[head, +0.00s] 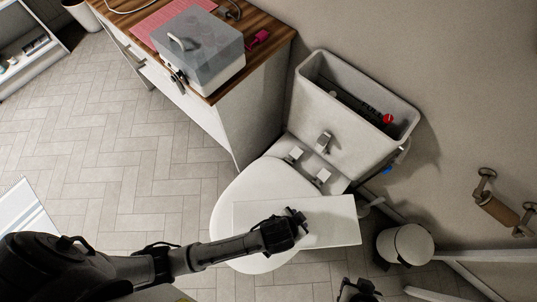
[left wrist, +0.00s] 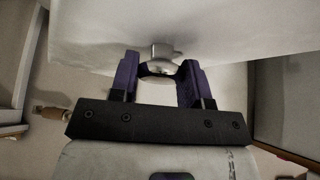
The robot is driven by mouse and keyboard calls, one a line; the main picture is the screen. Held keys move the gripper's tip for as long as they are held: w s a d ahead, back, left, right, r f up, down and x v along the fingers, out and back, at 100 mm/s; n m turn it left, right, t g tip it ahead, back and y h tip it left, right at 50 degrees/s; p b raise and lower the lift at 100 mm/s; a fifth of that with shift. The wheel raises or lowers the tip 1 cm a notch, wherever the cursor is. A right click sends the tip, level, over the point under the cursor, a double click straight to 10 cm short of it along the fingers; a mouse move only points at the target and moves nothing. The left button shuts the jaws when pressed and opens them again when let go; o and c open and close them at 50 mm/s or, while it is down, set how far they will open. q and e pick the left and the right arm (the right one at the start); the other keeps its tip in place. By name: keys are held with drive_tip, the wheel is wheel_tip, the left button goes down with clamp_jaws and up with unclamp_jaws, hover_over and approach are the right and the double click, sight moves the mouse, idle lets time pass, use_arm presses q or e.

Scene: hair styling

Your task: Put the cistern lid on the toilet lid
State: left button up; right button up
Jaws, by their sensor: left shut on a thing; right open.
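The white rectangular cistern lid (head: 335,225) lies over the front part of the white toilet lid (head: 245,195) in the head view and overhangs it to the right. I cannot tell whether the two touch. My left gripper (head: 297,217) is above the cistern lid. In the left wrist view, its purple fingers (left wrist: 160,80) are shut around a silver knob (left wrist: 160,55) on the white lid. My right gripper (head: 358,290) is at the bottom edge of the head view, open and partly cut off, apart from the lid.
The cistern (head: 350,115) is uncovered, with its inner parts and a red piece showing. A wooden-topped cabinet (head: 275,45) with a box (head: 200,50) stands left of the toilet. A small bin (head: 405,243) and a paper roll holder (head: 500,210) are at right.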

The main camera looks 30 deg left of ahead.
use_arm(q)
drive_tip(key=shift+s+d+f, duration=0.1)
drive_tip(key=shift+s+f, duration=0.1)
drive_tip(key=shift+s, duration=0.1)
drive_tip(key=a+f, duration=0.2)
drive_tip(key=a, duration=0.1)
drive_tip(key=w+a+f, duration=0.1)
drive_tip(key=a+f, duration=0.1)
drive_tip(key=a, duration=0.2)
drive_tip(key=w+a+f, duration=0.1)
drive_tip(key=a+f, duration=0.2)
drive_tip(key=a, duration=0.1)
drive_tip(key=shift+w, duration=0.2)
drive_tip(key=shift+f, duration=2.05)
drive_tip(key=shift+f, duration=0.1)
drive_tip(key=o, duration=1.3)
drive_tip(key=shift+c, duration=0.2)
